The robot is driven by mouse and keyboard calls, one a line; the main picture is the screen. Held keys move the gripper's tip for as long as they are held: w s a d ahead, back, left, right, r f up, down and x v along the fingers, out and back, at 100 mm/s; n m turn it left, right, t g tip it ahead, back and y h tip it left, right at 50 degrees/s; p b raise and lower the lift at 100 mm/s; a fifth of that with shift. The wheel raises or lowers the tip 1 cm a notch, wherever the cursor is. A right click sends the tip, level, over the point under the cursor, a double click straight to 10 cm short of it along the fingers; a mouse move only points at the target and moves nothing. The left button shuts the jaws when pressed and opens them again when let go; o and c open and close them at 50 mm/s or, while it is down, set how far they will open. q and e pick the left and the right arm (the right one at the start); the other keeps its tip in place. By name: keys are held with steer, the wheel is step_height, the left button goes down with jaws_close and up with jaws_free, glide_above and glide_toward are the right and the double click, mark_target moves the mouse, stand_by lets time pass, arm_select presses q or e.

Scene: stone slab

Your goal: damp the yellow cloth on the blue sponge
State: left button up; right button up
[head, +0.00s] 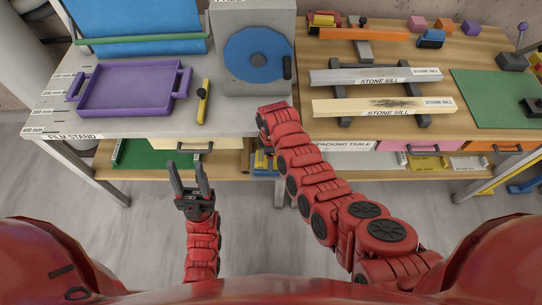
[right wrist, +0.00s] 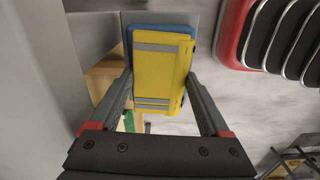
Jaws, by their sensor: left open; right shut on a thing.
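In the right wrist view, my right gripper (right wrist: 160,80) has its fingers against the two sides of a flat yellow cloth (right wrist: 160,72) with grey bands. A blue slab (right wrist: 151,28) shows along its edge, close behind it; I cannot tell whether this is the blue sponge or whether they touch. In the head view, the right arm hides most of this gripper, and a little yellow and blue shows below the front edge of the film stand. My left gripper (head: 187,170) is open and empty, in front of the film stand, below its top.
The film stand (head: 60,122) carries a purple tray (head: 128,88), a yellow-handled tool (head: 203,102) and a grey panel with a blue disc (head: 258,54). Stone sills (head: 380,105) lie on the packing table at right. A lower shelf runs beneath. The floor in front is clear.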

stand_by(0.3)
steer(key=shift+r+p, duration=0.85)
steer(key=shift+r, duration=0.1)
steer(key=shift+r+p, duration=1.9)
steer(key=shift+r, duration=0.65)
steer(key=shift+f, duration=0.1)
